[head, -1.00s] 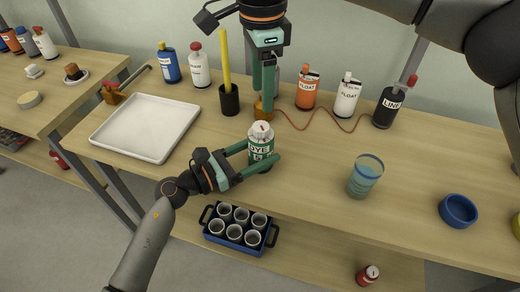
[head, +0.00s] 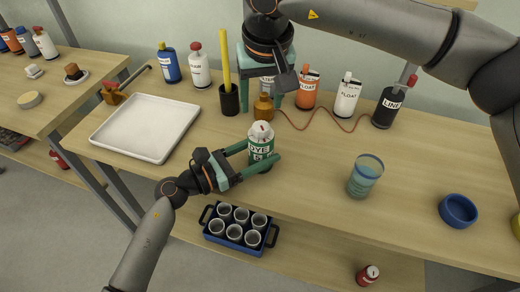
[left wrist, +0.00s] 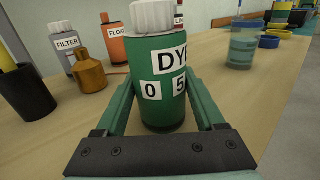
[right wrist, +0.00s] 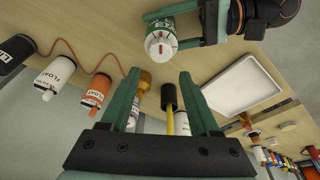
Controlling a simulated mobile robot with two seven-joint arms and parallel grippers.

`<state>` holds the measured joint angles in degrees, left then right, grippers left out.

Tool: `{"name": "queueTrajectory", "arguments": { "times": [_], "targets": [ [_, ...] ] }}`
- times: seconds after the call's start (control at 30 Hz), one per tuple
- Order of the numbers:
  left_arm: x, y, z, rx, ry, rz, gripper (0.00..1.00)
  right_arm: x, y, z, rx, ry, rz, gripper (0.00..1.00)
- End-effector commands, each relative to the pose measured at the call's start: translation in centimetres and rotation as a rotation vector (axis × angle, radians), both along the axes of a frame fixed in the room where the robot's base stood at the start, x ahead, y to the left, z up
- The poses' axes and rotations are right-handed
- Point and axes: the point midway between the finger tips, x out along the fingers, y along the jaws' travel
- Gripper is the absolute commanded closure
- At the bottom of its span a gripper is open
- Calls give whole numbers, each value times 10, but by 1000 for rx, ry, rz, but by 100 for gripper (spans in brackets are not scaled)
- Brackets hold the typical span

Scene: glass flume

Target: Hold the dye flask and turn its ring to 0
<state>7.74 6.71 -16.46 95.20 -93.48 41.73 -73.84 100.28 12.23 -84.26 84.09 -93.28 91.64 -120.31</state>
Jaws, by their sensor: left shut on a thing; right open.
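The dye flask (head: 261,141) is a green bottle with a white cap, upright on the table. In the left wrist view the flask (left wrist: 155,58) shows DYE, with number plates 0 and 5 below. I cannot make out a separate ring or its setting. My left gripper (head: 262,157) is shut around the flask's lower body; its fingers (left wrist: 160,105) show on both sides. My right gripper (head: 262,80) is open and empty, above and behind the flask. In the right wrist view, the flask's cap (right wrist: 160,42) with red marks lies beyond the open fingers (right wrist: 156,78).
A brass bottle (head: 263,108) and a black cup (head: 229,99) with a yellow stick stand behind the flask. Orange and white FLOAT bottles and a black LINE bottle stand at the back. A white tray (head: 146,128) is left, a glass (head: 364,178) right. Table between flask and glass is clear.

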Motion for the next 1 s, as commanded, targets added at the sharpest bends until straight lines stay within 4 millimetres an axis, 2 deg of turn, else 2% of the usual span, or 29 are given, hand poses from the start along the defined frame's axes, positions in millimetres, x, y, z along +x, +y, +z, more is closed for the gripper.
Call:
{"name": "queueTrajectory", "arguments": {
  "times": [0.3,0.5,1.0],
  "targets": [
    [0,0,0,1,1,0,93,-1,0,-41,0,4,-3,38],
    [0,0,0,1,1,0,93,0,0,-57,-1,3,-4,38],
    [0,0,-1,1,1,0,93,0,0,-62,0,2,-4,38]
  ]
}}
